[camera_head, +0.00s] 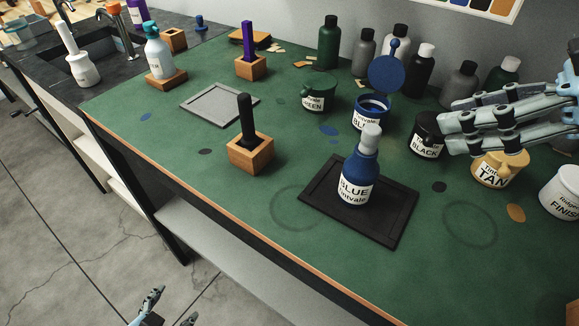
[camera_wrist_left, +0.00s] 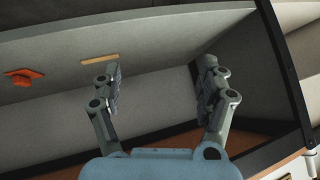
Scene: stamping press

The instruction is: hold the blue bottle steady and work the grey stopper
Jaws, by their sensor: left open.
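The blue bottle (camera_head: 357,180), labelled BLUE, stands upright on a black square tray (camera_head: 398,213). Its grey stopper (camera_head: 371,138) sits on top of its neck. My left gripper (camera_head: 177,304) is low at the bottom left of the head view, in front of the counter and far from the bottle. It is open and empty; its spread fingers (camera_wrist_left: 161,68) also show in the left wrist view. My right gripper (camera_head: 448,125) is at the upper right, over the black and tan jars, apart from the bottle. I cannot tell how far its fingers are apart.
A blue jar (camera_head: 372,109), black jar (camera_head: 427,136), tan jar (camera_head: 493,170) and white jar (camera_head: 562,193) stand behind and right of the bottle. A wooden block (camera_head: 250,155) holding a black handle stands to its left. The front counter edge (camera_head: 225,220) is clear.

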